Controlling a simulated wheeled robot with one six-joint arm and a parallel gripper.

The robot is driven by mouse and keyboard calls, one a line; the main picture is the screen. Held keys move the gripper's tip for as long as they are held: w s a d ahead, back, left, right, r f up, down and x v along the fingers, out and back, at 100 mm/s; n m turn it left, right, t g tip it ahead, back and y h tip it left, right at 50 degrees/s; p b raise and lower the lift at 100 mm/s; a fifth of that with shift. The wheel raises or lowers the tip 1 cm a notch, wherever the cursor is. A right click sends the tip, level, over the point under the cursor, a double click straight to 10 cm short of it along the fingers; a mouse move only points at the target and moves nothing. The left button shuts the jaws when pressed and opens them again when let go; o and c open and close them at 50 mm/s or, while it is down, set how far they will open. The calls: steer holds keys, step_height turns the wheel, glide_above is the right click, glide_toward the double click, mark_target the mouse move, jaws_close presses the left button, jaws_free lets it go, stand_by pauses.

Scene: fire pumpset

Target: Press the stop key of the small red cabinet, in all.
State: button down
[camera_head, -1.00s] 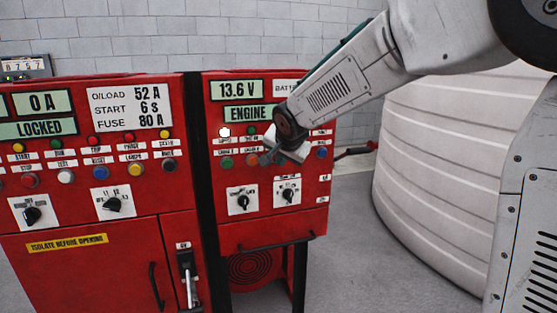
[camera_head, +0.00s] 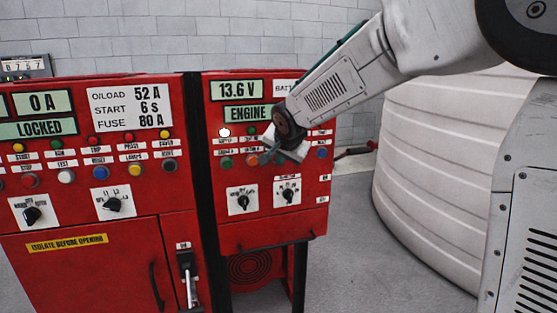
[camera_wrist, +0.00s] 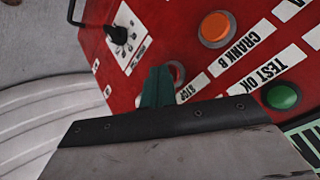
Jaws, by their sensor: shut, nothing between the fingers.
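The small red cabinet (camera_head: 270,225) stands right of the larger red one in the head view, with a row of coloured keys under its ENGINE display. In the wrist view a red key with a pale ring (camera_wrist: 179,72) sits beside a label reading STOP (camera_wrist: 186,92). My gripper (camera_head: 266,157) is in front of this key row. Its green fingers (camera_wrist: 158,86) are shut and empty, over part of the red key in the wrist view. I cannot tell whether they touch it. In the head view the arm and gripper hide the stop key.
An orange key (camera_wrist: 214,28) labelled CRANK B and a green key (camera_wrist: 282,96) labelled TEST OK are close by. Below are two black rotary switches (camera_head: 243,202) (camera_head: 288,196). A large white ribbed tank (camera_head: 430,170) stands at the right.

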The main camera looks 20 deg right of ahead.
steer(key=shift+s, duration=0.8)
steer(key=shift+s, duration=0.1)
steer(key=s, duration=0.4)
steer(key=shift+s, duration=0.4)
stand_by(0.5)
